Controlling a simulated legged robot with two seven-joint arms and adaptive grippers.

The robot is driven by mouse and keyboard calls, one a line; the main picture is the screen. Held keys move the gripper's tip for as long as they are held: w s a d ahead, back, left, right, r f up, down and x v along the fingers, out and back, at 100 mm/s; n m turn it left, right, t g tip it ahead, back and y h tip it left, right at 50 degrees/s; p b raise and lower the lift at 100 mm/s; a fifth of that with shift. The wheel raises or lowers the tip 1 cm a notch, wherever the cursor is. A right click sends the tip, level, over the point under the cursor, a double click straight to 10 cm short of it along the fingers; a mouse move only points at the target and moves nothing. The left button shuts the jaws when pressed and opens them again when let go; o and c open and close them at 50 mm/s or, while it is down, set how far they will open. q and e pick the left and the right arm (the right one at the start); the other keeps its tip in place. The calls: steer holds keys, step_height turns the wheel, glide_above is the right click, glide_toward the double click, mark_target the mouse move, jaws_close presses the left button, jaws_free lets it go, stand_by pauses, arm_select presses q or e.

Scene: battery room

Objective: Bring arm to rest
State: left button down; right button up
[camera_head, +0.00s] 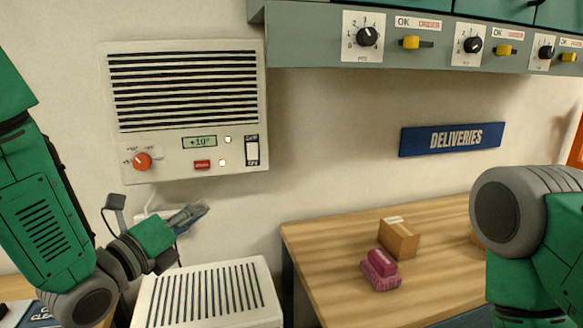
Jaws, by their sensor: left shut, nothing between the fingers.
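My left arm comes in from the left, green and grey. My left gripper (190,217) is shut and empty. It shows in front of the wall, below the white wall unit and above the slatted white box. It looks apart from both. My right arm shows at the right edge as a large grey joint and a green link. My right gripper is outside the picture.
The wall unit (187,112) has a red knob and a display. The slatted box (209,296) stands below. A wooden table (340,240) bears a cardboard box (399,239) and a pink item (380,270). A control panel (420,45) overhangs above the "DELIVERIES" sign (452,138).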

arm_select(q)
steer(key=s+a+f+n+g+y+b, duration=0.1)
steer(key=s+a+f+n+g+y, duration=0.2)
steer(key=f+n, duration=0.5)
steer(key=s+a+f+n+g+y, duration=0.15)
steer(key=s+f+n, duration=0.3)
steer(key=f, duration=0.75)
steer(key=s+a+f+n+g+y+b, duration=0.1)
steer(key=s+a+f+n+g+y, duration=0.3)
steer(key=f, duration=0.6)
steer(key=s+a+f+n+g, duration=0.1)
steer(key=s+f+n+g, duration=0.1)
steer(key=s+f+n, duration=0.2)
steer(key=s+a+f+n+g+b, duration=0.1)
steer(key=s+f+n+g, duration=0.2)
steer(key=s+n, duration=0.3)
steer(key=s+a+f+n+g, duration=0.1)
steer(key=s+f+n, duration=0.4)
steer(key=s, duration=0.7)
steer(key=shift+s+f+g+y, duration=0.3)
steer(key=shift+f+g+y, duration=0.05)
steer(key=shift+g, duration=0.3)
